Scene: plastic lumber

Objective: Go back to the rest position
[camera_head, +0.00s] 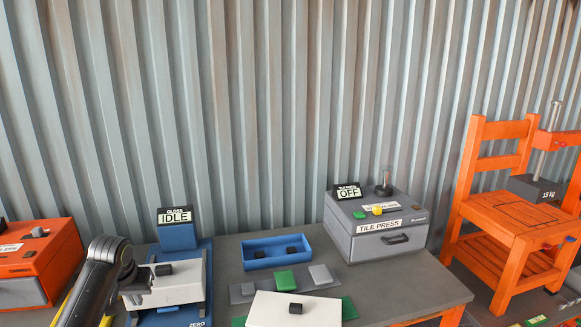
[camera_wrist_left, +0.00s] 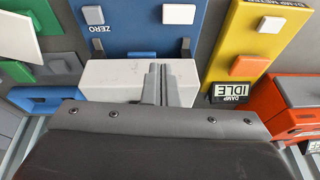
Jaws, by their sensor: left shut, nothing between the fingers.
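My left gripper (camera_head: 138,287) is at the left, beside the pale block (camera_head: 170,287) on the blue gauge (camera_head: 205,285). In the left wrist view its two grey fingers (camera_wrist_left: 157,84) are together and empty, in front of the pale block (camera_wrist_left: 112,78). I cannot tell whether they touch it. The dark wrist housing covers the lower part of that view. My right gripper is not in view.
A grey tile press (camera_head: 377,250) with an OFF sign stands on the table. A blue tray (camera_head: 277,239), a grey strip (camera_head: 240,296) with tiles, and a white board (camera_head: 320,312) lie near it. Orange machine (camera_head: 40,262) at left; orange chair (camera_head: 490,215) at right.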

